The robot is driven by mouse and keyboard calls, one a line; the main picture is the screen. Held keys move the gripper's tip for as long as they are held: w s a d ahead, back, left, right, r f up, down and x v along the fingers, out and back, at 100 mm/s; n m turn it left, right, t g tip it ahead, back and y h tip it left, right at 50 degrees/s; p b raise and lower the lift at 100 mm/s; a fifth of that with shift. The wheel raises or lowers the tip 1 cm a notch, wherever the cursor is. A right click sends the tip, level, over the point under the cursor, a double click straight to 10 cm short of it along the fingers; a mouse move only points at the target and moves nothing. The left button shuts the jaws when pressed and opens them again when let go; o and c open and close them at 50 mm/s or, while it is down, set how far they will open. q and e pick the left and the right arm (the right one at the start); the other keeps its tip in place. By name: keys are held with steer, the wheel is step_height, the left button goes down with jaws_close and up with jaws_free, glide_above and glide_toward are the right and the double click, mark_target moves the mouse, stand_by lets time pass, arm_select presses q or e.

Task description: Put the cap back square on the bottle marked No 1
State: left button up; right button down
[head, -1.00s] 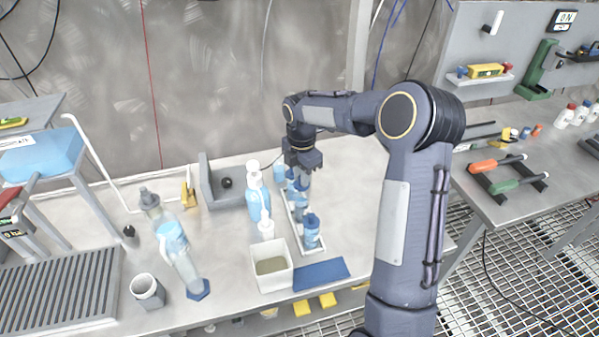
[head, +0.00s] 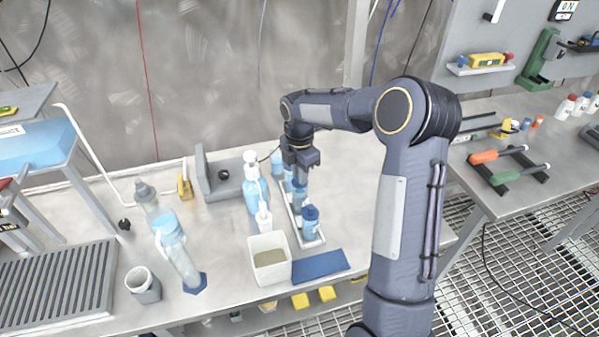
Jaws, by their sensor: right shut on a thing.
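Several small blue bottles stand in a row in a narrow white tray (head: 318,241) at the middle of the bench. The nearest blue bottle (head: 310,225) has a dark blue cap on top. My right gripper (head: 301,172) points down over the row, close above another blue bottle (head: 299,197) behind the nearest one. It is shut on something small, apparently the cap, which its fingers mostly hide. I cannot tell whether the cap touches the bottle's neck or sits square. The bottle markings are too small to read, so No 1 cannot be told. My left gripper is out of view.
Left of the tray stand a blue spray bottle (head: 256,191), a small white pump bottle (head: 264,217) and an open white bin (head: 269,272). A blue mat (head: 320,265) lies in front. A grey angled block (head: 222,182) stands behind. Bare bench lies right of the tray.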

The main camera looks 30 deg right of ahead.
steer(key=shift+f, duration=0.1)
stand_by(0.3)
steer(key=shift+f+b, duration=0.4)
steer(key=shift+f, duration=0.25)
steer(key=shift+f, duration=0.2)
stand_by(0.6)
steer(key=c, duration=0.6)
jaws_free()
steer(key=shift+c, duration=0.2)
steer(key=shift+r, duration=0.15)
